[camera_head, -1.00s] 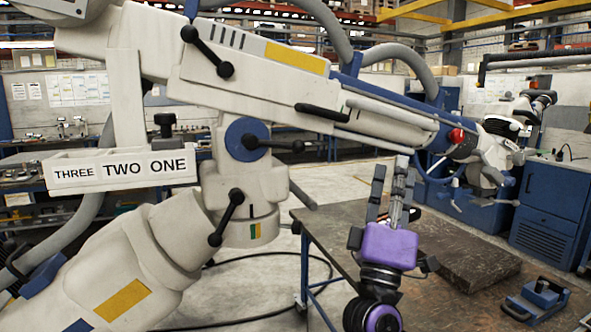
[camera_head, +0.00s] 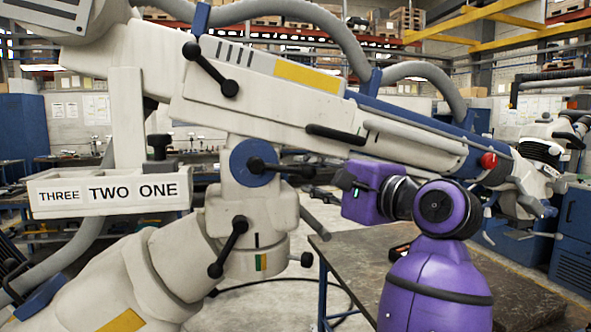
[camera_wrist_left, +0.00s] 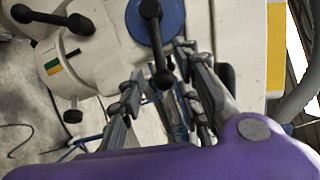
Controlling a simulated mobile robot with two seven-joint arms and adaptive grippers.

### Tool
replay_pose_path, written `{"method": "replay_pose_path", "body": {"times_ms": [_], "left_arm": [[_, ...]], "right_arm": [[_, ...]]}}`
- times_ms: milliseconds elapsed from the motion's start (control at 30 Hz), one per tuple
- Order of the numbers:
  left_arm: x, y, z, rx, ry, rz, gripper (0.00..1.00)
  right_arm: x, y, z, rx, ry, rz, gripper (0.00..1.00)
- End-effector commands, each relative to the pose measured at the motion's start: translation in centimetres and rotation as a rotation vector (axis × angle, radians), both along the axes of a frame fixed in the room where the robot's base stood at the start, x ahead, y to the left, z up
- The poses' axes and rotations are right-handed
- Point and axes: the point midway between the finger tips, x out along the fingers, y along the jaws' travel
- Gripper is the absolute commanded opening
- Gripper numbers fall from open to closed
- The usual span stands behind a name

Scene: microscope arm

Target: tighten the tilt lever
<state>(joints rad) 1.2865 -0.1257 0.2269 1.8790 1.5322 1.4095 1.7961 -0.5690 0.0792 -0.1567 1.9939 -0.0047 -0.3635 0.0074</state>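The big white microscope arm fills the head view. On its blue disc (camera_head: 250,160) sits a black lever (camera_head: 275,167) with a ball end, pointing right; I take it as the tilt lever. My left gripper (camera_head: 320,178), with its purple body, points left at this lever from the right; its fingers are partly hard to make out there. In the left wrist view the fingers of the left gripper (camera_wrist_left: 162,72) are spread, with the lever's ball end (camera_wrist_left: 163,78) between them. I cannot tell whether they touch it. My right gripper is not in view.
Other black levers sit above (camera_head: 210,70) and below (camera_head: 230,245) the disc. A box labelled THREE TWO ONE (camera_head: 110,190) is on the left. A dark-topped workbench (camera_head: 350,255) stands behind my purple arm. A black handle (camera_head: 335,133) is above the gripper.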

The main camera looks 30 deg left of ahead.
Motion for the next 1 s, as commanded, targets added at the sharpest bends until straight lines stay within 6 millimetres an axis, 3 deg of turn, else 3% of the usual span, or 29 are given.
{"method": "replay_pose_path", "body": {"times_ms": [200, 400, 767, 1000], "left_arm": [[0.9, 3.6, 0.7, 0.005, -0.002, 0.005, 0.32], [1.7, 5.8, 0.5, 0.005, 0.0, 0.003, 0.32], [2.0, 6.3, 0.2, 0.005, 0.003, 0.003, 0.32], [2.0, 6.3, 0.2, 0.004, 0.004, 0.003, 0.0]], "right_arm": [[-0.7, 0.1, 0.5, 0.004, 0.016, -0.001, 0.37], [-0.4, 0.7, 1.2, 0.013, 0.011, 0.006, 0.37], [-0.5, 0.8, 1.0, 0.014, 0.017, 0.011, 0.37], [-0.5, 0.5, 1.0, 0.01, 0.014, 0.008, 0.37]]}}
